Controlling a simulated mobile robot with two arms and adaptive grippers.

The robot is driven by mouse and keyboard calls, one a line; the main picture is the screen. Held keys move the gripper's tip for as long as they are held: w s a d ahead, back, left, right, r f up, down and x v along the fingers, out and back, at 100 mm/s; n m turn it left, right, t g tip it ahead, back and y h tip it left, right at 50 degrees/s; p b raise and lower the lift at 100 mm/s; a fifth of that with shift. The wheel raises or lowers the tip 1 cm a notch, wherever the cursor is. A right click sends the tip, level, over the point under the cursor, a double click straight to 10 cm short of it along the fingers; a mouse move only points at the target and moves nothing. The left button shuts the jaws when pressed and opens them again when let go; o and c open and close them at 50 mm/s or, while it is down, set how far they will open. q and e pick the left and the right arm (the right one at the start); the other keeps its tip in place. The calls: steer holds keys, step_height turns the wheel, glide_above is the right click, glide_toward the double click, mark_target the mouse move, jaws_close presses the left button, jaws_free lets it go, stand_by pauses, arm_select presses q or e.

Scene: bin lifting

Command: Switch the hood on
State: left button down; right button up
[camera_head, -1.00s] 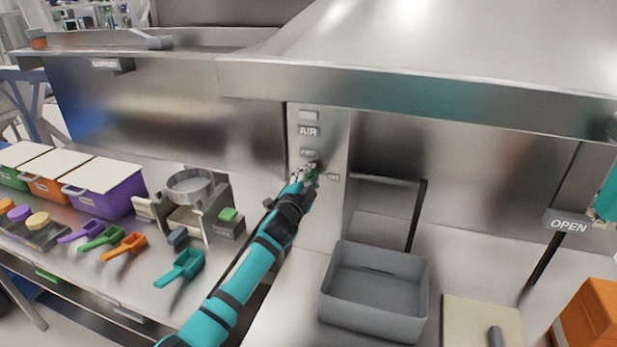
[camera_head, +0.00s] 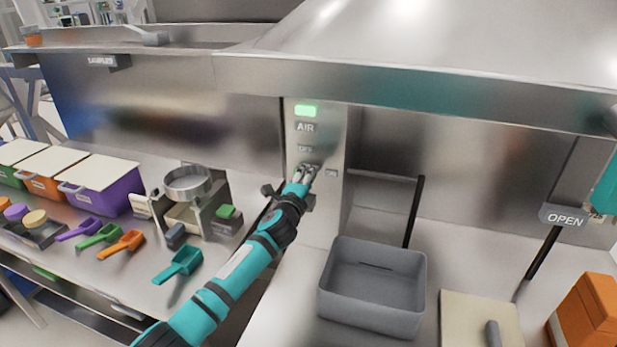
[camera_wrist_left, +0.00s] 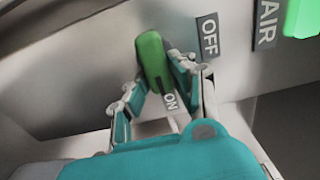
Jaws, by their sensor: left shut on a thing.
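The hood's switch panel (camera_head: 331,132) has an AIR label, OFF and ON labels and a lamp (camera_head: 305,110), which glows green. The lamp also shows at the right edge of the left wrist view (camera_wrist_left: 303,17). My left gripper (camera_head: 308,172) is at the panel below the OFF label, shut on the green switch knob (camera_wrist_left: 152,55). In the left wrist view, the knob sits between the fingers, its lower end beside the ON label (camera_wrist_left: 170,102). The gripper hides the knob in the head view. A teal part of my right arm shows at the right edge; its fingers are not clear.
A grey bin (camera_head: 369,318) stands on the counter below the panel, with a beige board (camera_head: 470,315) and an orange box (camera_head: 590,315) to its right. Coloured scoops, lidded bins and a sieve (camera_head: 187,183) stand left. The hood edge (camera_head: 430,82) overhangs the panel.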

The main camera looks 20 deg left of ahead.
arm_select(q)
steer(key=shift+f, duration=0.15)
steer(key=c, duration=1.1)
jaws_free()
steer(key=shift+s, duration=0.1)
steer(key=s, duration=1.1)
steer(key=shift+s+a, duration=0.2)
steer(key=shift+s, duration=0.2)
